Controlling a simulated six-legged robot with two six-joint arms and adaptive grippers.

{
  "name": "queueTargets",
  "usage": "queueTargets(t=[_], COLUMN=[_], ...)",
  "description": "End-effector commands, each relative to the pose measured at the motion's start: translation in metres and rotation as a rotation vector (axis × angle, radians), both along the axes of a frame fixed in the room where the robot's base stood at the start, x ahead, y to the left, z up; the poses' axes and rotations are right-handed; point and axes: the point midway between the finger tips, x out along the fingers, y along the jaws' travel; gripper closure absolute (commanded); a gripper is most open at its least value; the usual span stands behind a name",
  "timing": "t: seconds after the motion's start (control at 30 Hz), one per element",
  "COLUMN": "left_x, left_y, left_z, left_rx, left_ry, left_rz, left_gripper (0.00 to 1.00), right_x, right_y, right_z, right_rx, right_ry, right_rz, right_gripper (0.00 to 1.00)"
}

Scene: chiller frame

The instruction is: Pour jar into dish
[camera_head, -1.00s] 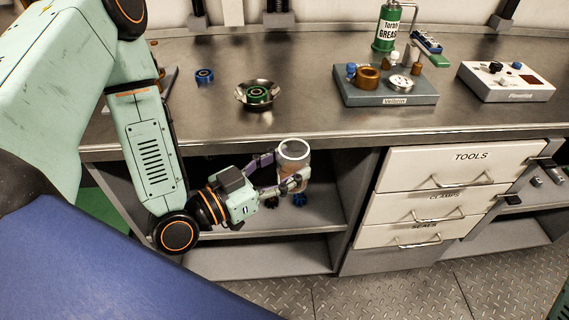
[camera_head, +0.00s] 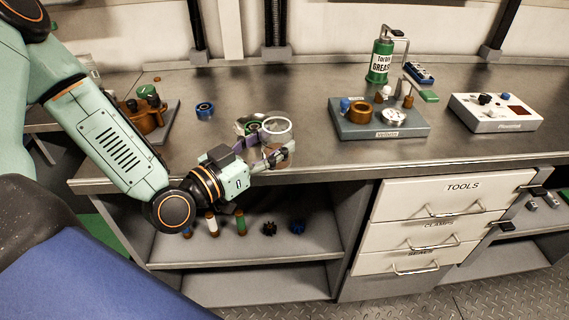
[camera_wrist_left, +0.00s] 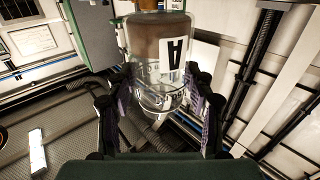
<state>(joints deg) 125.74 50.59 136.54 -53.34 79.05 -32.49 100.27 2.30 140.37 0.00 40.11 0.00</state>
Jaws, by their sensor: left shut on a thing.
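My left gripper (camera_head: 270,157) is shut on a clear jar (camera_head: 277,133). The jar looks near upright in the head view, its open round rim facing up, held at about the worktop's front edge. A green ring part (camera_head: 253,123) is in the dish. My right gripper is not in view.
A brown fixture (camera_head: 146,115) is at left. Several small parts are on the shelf below.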

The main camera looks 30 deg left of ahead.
Motion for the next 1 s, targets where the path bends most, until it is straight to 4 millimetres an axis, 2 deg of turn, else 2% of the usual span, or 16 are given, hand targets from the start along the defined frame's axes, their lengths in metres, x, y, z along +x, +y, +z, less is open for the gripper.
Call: queueTargets(t=[0.03,0.1,0.37,0.73,1.0], left_x=[0.007,0.015,0.040,0.056,0.064], left_y=[0.013,0.027,0.087,0.145,0.185], left_z=[0.012,0.021,0.048,0.059,0.058], left_rx=[-0.003,-0.005,-0.006,-0.001,0.004], left_ry=[-0.007,-0.008,-0.006,-0.004,-0.002], left_rz=[0.033,0.067,0.199,0.315,0.386], left_gripper=[0.86,0.86,0.86,0.86,0.86], right_x=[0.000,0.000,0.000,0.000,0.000], right_y=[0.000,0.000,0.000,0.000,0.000], right_z=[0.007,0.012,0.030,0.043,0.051], right_rx=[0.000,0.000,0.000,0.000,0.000], right_ry=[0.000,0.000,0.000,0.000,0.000], right_rz=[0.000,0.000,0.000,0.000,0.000], right_gripper=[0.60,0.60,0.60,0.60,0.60])
